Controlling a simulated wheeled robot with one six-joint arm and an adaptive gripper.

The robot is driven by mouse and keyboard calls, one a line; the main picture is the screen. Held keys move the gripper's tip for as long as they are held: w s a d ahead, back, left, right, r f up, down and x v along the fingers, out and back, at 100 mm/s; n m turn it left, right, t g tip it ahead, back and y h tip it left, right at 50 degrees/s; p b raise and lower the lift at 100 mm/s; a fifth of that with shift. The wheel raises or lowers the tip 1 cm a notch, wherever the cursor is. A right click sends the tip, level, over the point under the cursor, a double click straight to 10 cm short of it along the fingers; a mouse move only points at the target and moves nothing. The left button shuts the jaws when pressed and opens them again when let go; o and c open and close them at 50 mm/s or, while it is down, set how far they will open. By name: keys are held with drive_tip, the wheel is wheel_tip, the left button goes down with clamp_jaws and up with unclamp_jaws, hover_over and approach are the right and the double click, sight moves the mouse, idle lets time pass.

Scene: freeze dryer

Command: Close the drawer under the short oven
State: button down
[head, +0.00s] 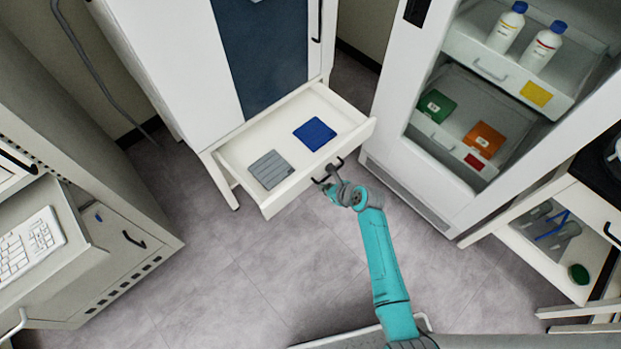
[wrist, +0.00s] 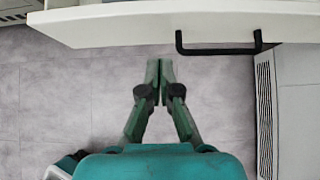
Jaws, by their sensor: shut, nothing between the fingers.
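The drawer (head: 238,160) under the short oven (head: 178,62) is pulled out. It holds a grey flat block and a blue flat block. Its black handle (head: 327,172) is on the front panel, and the handle also shows at the top of the wrist view (wrist: 218,50). My gripper (head: 333,186) is at the drawer front by the handle in the head view. In the wrist view my gripper (wrist: 159,64) has its fingertips together, empty, below the drawer front's edge and left of the handle. I cannot tell whether it touches the drawer.
A white cabinet (head: 390,120) with open shelves of bottles and boxes stands to the right. A grey cabinet with a keyboard (head: 28,245) on a pulled-out shelf is at the left. A low cart (head: 560,275) is at the right. The floor (head: 230,270) before the drawer is clear.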

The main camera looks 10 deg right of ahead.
sight(305, 178)
drive_tip(key=w+a+f, duration=0.1)
drive_tip(key=w, duration=0.1)
drive_tip(key=w+a+f, duration=0.1)
drive_tip(key=w, duration=0.1)
drive_tip(key=w+a+f, duration=0.1)
drive_tip(key=w, duration=0.1)
drive_tip(key=shift+a, duration=0.2)
